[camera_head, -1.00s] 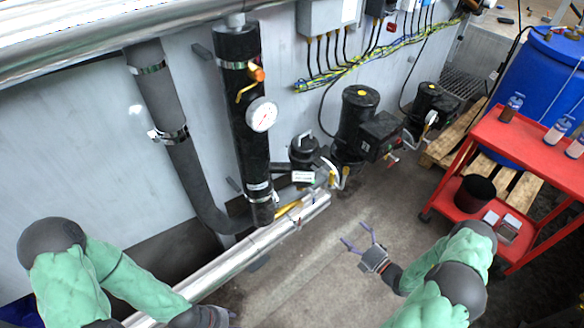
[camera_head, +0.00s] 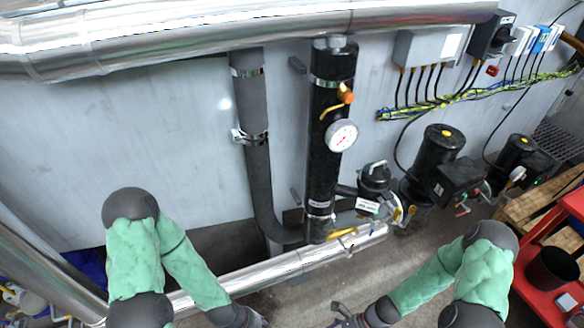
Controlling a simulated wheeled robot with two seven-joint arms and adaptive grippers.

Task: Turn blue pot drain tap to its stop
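No blue pot is plainly identifiable. A black pot with a white label (camera_head: 372,187) stands right of the thick black vertical pipe, with small yellow-handled fittings (camera_head: 411,213) at its lower right. A yellow lever (camera_head: 341,234) lies low by the pipe's foot. Another yellow lever (camera_head: 331,112) sits higher on the pipe, above the gauge. I cannot tell which is the drain tap. My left gripper (camera_head: 258,321) is at the bottom edge, mostly cut off. My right gripper (camera_head: 342,316) is also partly cut off at the bottom edge, apart from the fittings; its opening is unclear.
A silver pipe (camera_head: 277,268) runs low in front of the fittings. The black vertical pipe (camera_head: 325,175) carries a white gauge (camera_head: 342,136). Black pumps (camera_head: 437,150) stand to the right, and a red cart (camera_head: 540,266) at the right edge. Blue material (camera_head: 88,265) shows at lower left.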

